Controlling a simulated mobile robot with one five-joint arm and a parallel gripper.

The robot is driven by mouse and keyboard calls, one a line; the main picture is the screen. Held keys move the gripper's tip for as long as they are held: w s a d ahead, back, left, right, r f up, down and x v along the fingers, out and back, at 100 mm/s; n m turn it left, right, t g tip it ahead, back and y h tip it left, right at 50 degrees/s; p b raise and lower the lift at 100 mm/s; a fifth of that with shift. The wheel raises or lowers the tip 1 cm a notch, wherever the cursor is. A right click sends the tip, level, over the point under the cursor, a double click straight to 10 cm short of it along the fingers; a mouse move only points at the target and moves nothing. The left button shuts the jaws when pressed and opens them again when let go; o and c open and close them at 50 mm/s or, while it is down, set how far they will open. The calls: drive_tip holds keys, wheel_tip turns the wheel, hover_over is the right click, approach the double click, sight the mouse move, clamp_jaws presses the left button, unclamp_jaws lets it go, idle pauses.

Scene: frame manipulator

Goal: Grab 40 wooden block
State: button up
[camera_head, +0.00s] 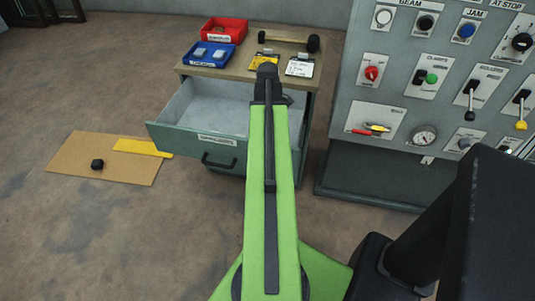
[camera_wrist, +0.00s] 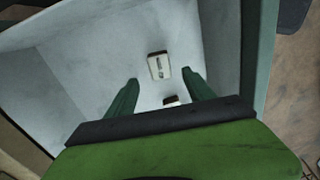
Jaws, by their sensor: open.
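In the wrist view, a small pale block (camera_wrist: 159,66) with a dark marking lies on the floor of the open drawer (camera_wrist: 70,70). The marking is too small to read. A second pale piece (camera_wrist: 171,101) lies nearer to me, partly hidden behind the edge of my gripper. My gripper (camera_wrist: 160,86) is open and empty, pointing into the drawer, with one finger on each side of the blocks in the picture. In the head view, the drawer (camera_head: 185,136) is pulled out of its cabinet; my arm hides its right part, and I cannot make out the fingers or blocks there.
The cabinet top (camera_head: 228,70) holds a red bin (camera_head: 224,28), a blue bin (camera_head: 208,54), tags and a dark-headed mallet (camera_head: 290,40). A control panel (camera_head: 400,110) stands to the right.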

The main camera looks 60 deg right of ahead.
wheel_tip(320, 180, down, 8)
drive_tip(key=b, duration=0.6)
drive_tip(key=shift+s+f+b, duration=0.1)
drive_tip(key=shift+f+b, duration=0.1)
drive_tip(key=shift+b, duration=0.2)
drive_tip(key=shift+r, duration=0.2)
clamp_jaws()
